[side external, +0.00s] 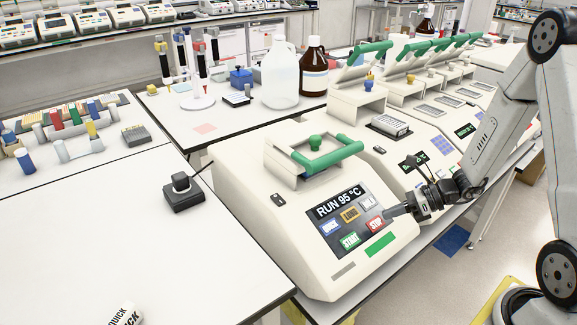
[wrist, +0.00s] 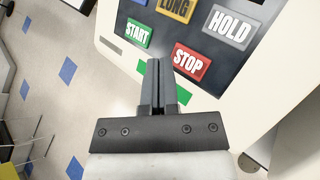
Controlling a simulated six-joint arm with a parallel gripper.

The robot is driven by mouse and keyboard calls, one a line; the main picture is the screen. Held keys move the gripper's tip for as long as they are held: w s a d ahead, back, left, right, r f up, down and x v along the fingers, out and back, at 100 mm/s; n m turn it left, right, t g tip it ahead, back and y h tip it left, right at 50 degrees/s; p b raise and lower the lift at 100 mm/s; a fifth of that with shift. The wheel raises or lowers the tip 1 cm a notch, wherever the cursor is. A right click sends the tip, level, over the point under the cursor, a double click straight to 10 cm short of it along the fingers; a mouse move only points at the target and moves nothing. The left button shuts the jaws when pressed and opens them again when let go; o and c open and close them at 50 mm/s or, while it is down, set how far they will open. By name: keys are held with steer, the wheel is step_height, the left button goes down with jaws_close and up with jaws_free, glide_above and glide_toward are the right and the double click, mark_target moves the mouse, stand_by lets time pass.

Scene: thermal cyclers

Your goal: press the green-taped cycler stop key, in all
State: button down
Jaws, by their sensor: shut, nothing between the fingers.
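The nearest cycler (side external: 250,215) is cream with a green-handled lid, and a strip of green tape (side external: 380,244) is on its front. Its screen (side external: 340,203) reads "RUN 95 °C". The red STOP key (side external: 376,224) is at the panel's lower right, beside the green START key (side external: 350,240). My gripper (side external: 388,212) is shut and empty, with its tips close to the panel near the STOP key. In the wrist view, the fingers (wrist: 155,70) are just left of and below the STOP key (wrist: 188,62) and partly hide the green tape. I cannot tell whether they touch.
More cyclers with green-handled lids (side external: 410,55) stand in a row behind. A black device with a cable (side external: 183,192) sits on the bench to the left. A clear jug (side external: 280,75) and a brown bottle (side external: 313,70) stand further back. The front left bench is mostly clear.

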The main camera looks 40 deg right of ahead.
mark_target(370, 224)
steer(key=shift+w+f, duration=0.3)
steer(key=shift+f, duration=0.35)
steer(key=shift+w+f, duration=0.3)
steer(key=shift+f, duration=0.3)
steer(key=shift+w+f, duration=0.3)
steer(key=shift+f, duration=0.35)
stand_by(2.2)
steer(key=shift+r, duration=0.1)
stand_by(0.3)
steer(key=shift+s+r, duration=0.3)
steer(key=shift+r, duration=0.25)
steer(key=shift+r, duration=0.15)
steer(key=shift+s+r, duration=0.35)
steer(key=shift+r, duration=0.35)
steer(key=shift+s+r, duration=0.4)
steer(key=shift+r, duration=0.35)
steer(key=shift+s+r, duration=0.35)
steer(key=shift+r, duration=0.35)
steer(key=shift+a, duration=0.1)
